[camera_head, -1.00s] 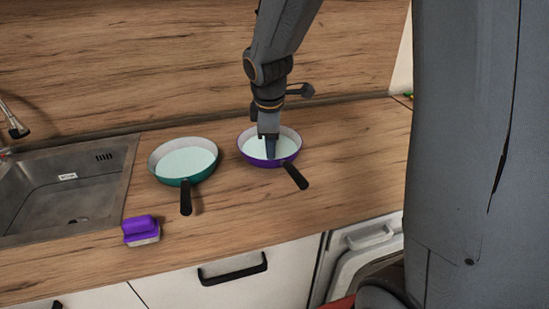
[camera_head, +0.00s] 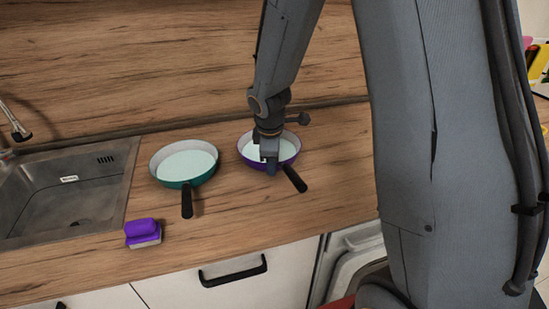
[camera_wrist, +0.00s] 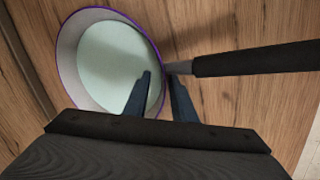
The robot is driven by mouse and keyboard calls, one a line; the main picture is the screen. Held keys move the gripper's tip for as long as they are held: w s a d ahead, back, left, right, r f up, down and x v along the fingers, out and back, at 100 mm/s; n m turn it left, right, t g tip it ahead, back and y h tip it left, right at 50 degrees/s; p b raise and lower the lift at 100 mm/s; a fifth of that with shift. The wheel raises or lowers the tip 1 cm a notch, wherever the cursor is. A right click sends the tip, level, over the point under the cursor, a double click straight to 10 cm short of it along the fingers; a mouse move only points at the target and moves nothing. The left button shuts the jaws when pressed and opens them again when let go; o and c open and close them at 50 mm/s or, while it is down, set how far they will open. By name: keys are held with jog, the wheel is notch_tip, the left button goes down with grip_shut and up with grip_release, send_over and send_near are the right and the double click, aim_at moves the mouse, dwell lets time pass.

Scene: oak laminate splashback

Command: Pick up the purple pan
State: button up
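The purple pan (camera_head: 284,160) has a white inside and a black handle (camera_head: 295,179) pointing to the front right. It rests flat on the wooden counter. My gripper (camera_head: 271,170) is down at the pan's near rim, beside the handle. In the wrist view, the pan (camera_wrist: 62,70) lies at the left and its handle (camera_wrist: 255,61) runs right. My gripper (camera_wrist: 159,77) is open there, with one finger over the inside of the pan and the other outside the rim. The pan's wall lies between them, with a gap showing at the inner finger.
A teal pan (camera_head: 178,184) with a black handle stands left of the purple pan. A purple sponge (camera_head: 142,232) lies near the front edge. A metal sink (camera_head: 60,200) is at the left. The wooden splashback (camera_head: 150,65) rises behind.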

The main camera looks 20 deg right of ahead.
grip_shut()
dwell(1.3)
